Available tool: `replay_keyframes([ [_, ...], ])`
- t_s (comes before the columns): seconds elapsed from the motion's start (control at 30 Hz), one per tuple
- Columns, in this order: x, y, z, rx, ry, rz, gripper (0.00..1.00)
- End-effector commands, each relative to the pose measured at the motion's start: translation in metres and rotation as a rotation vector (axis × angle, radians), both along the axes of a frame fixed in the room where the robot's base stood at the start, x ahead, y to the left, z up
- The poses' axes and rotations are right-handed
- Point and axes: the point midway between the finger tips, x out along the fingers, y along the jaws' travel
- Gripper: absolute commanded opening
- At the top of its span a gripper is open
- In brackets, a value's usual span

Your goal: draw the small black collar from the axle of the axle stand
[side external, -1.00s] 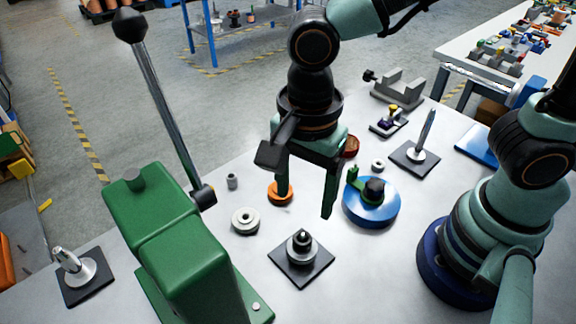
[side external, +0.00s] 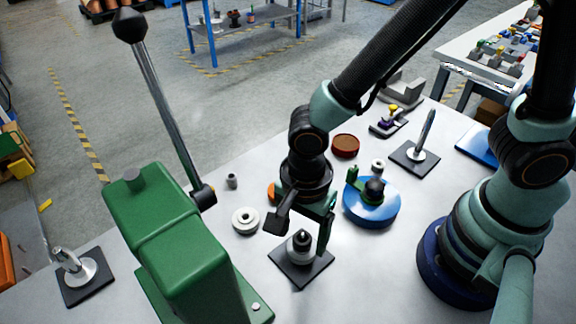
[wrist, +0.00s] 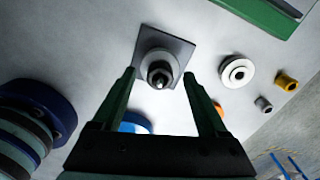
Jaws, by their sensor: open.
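The axle stand has a dark square base plate (side external: 286,270), with a grey round body and a short upright axle. The small black collar (side external: 302,239) sits around the axle near its top. In the wrist view the collar (wrist: 160,70) shows as a dark ring around a shiny axle tip, above a pale disc. My gripper (side external: 310,238) is open and empty, pointing down over the stand. In the wrist view its green fingers (wrist: 159,77) lie on either side of the collar, with gaps. How high the tips are is hard to tell.
A green lever press (side external: 185,245) stands left of the stand. A white ring (side external: 245,220) and an orange part (side external: 272,191) lie behind. A blue round base (side external: 372,205) with a green and black fixture is close on the right. Bare table lies in front.

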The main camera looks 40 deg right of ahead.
Motion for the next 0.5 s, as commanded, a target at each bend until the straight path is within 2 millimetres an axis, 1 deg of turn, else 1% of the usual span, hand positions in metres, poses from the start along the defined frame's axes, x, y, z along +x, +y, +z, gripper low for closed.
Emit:
replay_keyframes([
  [0.07, 0.0000, 0.0000, 0.0001, 0.000, 0.000, 0.000, 0.76],
  [0.1, 0.0000, 0.0000, 0.0002, 0.000, 0.000, 0.000, 0.68],
  [0.17, 0.0001, 0.0000, 0.0003, 0.000, 0.000, 0.000, 0.45],
  [0.2, 0.0001, 0.0000, 0.0003, 0.000, 0.000, 0.000, 0.30],
  [0.27, 0.0001, 0.0000, 0.0003, 0.000, 0.000, 0.000, 0.07],
  [0.3, 0.0001, 0.0000, 0.0004, 0.000, 0.000, 0.000, 0.00],
  [0.5, 0.0002, 0.0003, 0.0017, 0.001, -0.001, 0.000, 0.00],
])
